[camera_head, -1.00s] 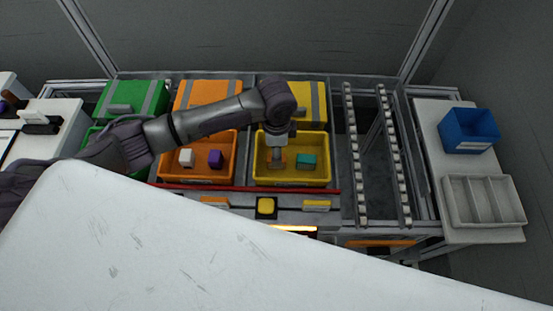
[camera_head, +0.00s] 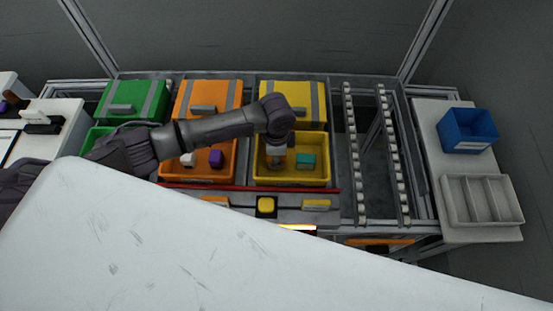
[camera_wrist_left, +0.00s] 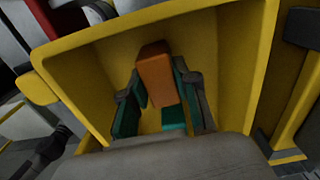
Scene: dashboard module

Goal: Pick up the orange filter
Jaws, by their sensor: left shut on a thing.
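The orange filter (camera_wrist_left: 155,72) shows in the left wrist view as an upright block between the two fingers of my left gripper (camera_wrist_left: 160,92), inside the yellow bin (camera_wrist_left: 90,60). The gripper is shut on it. In the head view my left gripper (camera_head: 277,162) reaches down into the yellow bin (camera_head: 291,182) and hides most or all of the filter. A teal block (camera_head: 306,161) sits beside the gripper on the right in the same bin. My right gripper is not in view.
An orange bin (camera_head: 200,179) on the left holds a white block (camera_head: 188,159) and a purple block (camera_head: 216,158). Lidded boxes stand behind the bins. A roller rack (camera_head: 377,150) is to the right, then a blue bin (camera_head: 468,144) and a grey divided tray (camera_head: 482,201).

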